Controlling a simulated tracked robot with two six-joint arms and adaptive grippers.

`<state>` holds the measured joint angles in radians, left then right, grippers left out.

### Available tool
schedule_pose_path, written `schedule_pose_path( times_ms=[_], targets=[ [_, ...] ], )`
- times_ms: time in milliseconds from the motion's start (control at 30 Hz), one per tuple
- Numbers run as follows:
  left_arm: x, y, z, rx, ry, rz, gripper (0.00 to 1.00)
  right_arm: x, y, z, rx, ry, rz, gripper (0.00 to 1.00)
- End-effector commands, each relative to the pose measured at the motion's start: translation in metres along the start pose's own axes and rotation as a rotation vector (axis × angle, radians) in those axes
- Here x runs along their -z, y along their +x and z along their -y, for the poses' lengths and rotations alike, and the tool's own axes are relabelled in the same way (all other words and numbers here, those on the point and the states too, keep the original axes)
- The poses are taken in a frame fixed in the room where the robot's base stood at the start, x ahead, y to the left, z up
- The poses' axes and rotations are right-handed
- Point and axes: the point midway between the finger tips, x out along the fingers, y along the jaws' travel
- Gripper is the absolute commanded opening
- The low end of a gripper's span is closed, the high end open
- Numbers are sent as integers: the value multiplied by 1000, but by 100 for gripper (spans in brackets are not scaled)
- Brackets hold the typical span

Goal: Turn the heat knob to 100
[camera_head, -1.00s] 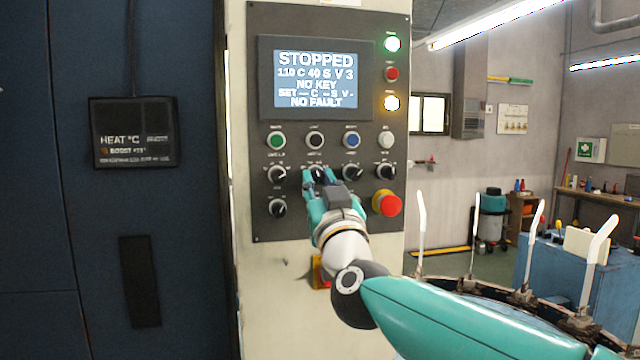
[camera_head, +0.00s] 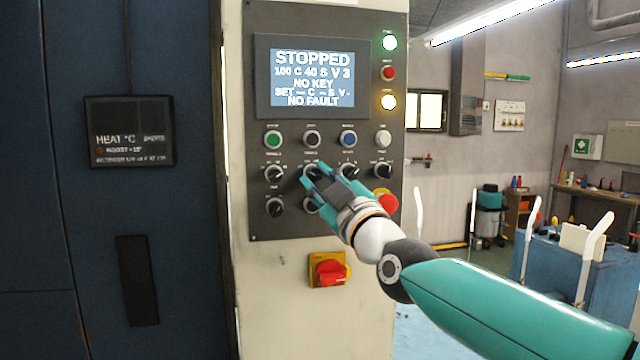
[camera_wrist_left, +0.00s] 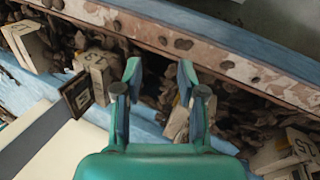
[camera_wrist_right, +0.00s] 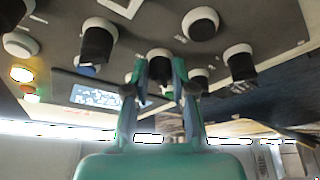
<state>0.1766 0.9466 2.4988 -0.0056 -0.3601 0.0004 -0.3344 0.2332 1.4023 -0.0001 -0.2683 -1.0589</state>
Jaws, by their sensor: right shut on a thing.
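The control panel (camera_head: 255,130) has a screen (camera_head: 312,78) reading "STOPPED", with a line that looks like "100 C 40 S V 3". My right gripper (camera_head: 316,177) is at the second knob from the left in the upper knob row and is shut on this knob. The knob (camera_wrist_right: 159,57) shows between the fingertips (camera_wrist_right: 161,78) in the right wrist view. Its label is too small to read, and my fingers hide most of it in the head view. My left gripper (camera_wrist_left: 160,78) is open and empty in the left wrist view, above a trough of small blocks.
Other knobs sit close by, such as the left knob (camera_head: 274,173) and the right knob (camera_head: 384,171). A red emergency button (camera_head: 387,203) is just right of my gripper. A red and yellow switch (camera_head: 329,270) is below. A "HEAT °C" sign (camera_head: 130,131) hangs left.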

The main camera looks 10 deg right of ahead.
Motion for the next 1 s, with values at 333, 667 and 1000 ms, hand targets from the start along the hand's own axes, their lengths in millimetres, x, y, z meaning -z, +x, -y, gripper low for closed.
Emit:
schedule_pose_path(
  times_ms=[333, 667, 1000],
  targets=[
    [0, 1, 0, 0, 0, 0, 40, 0, 0, 2, 21, -38, 1, 0],
    [0, 1, 0, 0, 0, 0, 40, 0, 0, 3, 21, -37, 1, 41],
    [0, 1, 0, 0, 0, 0, 40, 0, 0, 1, 19, -36, -1, 50]
  ],
)
